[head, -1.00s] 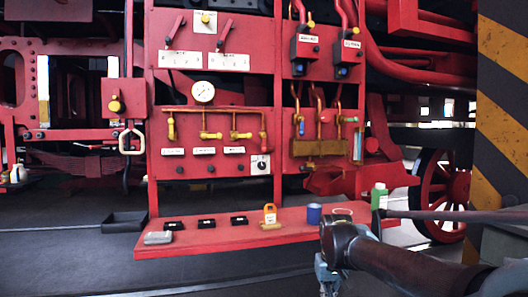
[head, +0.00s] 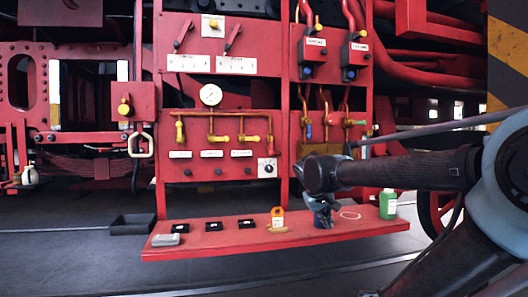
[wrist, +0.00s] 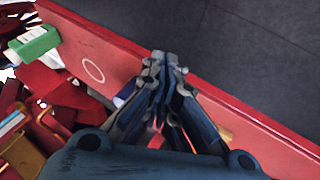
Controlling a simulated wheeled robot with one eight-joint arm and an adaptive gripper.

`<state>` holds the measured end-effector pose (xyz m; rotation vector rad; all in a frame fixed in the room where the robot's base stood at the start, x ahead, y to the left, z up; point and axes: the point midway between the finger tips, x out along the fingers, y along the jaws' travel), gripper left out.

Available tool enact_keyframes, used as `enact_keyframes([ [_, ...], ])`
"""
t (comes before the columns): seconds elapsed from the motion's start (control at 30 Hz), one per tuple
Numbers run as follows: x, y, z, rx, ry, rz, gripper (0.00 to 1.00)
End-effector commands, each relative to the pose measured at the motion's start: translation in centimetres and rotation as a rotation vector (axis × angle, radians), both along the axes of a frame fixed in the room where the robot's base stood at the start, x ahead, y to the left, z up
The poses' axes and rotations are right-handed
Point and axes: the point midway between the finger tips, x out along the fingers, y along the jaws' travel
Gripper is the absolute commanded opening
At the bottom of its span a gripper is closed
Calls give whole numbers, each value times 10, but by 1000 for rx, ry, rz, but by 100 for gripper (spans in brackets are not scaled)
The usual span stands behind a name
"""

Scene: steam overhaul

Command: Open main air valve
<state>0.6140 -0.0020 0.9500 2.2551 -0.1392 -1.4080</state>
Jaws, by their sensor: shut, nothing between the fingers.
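A red panel (head: 215,95) stands ahead in the head view. Under its round gauge (head: 210,95) runs a brass pipe with three yellow-handled valves. The left yellow handle (head: 179,131) hangs down; the middle (head: 219,139) and right (head: 249,139) handles lie level. The labels are too small to read, so I cannot tell which is the main air valve. My gripper (head: 322,217) is shut and empty in front of the red shelf, apart from the valves. It also shows in the wrist view (wrist: 163,62).
The red shelf (head: 215,246) juts out below the panel. The blue cylinder is mostly hidden by my gripper. A black tray (head: 132,223) lies on the floor.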

Motion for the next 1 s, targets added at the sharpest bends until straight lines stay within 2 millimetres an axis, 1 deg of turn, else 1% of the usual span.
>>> enact_keyframes([
  [0.03, 16, 8, 16, -28, -23, 25, 0],
  [0.1, 38, 19, 38, -67, -62, 57, 0],
  [0.27, 86, 49, 88, -153, -151, 131, 0],
  [0.4, 125, 85, 130, -221, -234, 201, 0],
  [0.47, 141, 103, 149, -248, -272, 232, 0],
  [0.6, 174, 149, 189, -306, -360, 307, 0],
  [0.7, 192, 182, 215, -343, -418, 356, 0],
  [0.8, 205, 211, 235, -369, -466, 397, 0],
  [0.9, 213, 232, 250, -389, -501, 426, 0],
  [1.0, 217, 244, 258, -400, -522, 444, 0],
])
